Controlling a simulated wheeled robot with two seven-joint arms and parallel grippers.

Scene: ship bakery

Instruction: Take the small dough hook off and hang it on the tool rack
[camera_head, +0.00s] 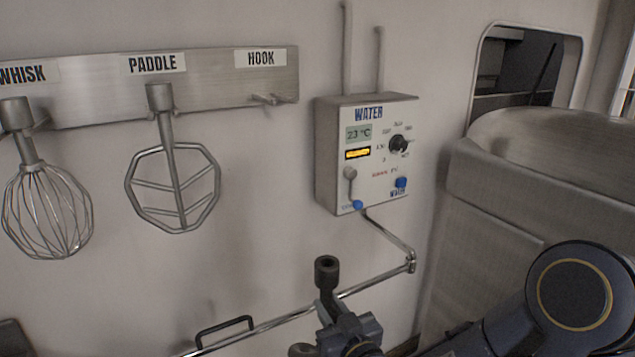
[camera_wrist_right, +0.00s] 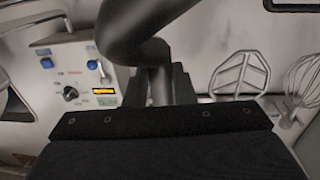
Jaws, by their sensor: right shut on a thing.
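My right gripper (camera_head: 340,328) is at the bottom centre of the head view, shut on the dark grey dough hook (camera_head: 326,268). The hook's round collar points up above the jaws; its lower part is mostly hidden by the gripper. In the right wrist view the hook (camera_wrist_right: 145,35) looms large, its shank between the fingers. The steel tool rack (camera_head: 215,65) is on the wall at upper left, above and left of the gripper. Its peg (camera_head: 268,99) under the HOOK label (camera_head: 260,58) is empty. My left gripper is not in view.
A whisk (camera_head: 46,205) and a paddle (camera_head: 173,185) hang on the rack. A water control box (camera_head: 335,165) is on the wall right of it, with a pipe (camera_head: 388,240) below. A large metal machine (camera_head: 540,190) stands at right. Wall below the HOOK peg is clear.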

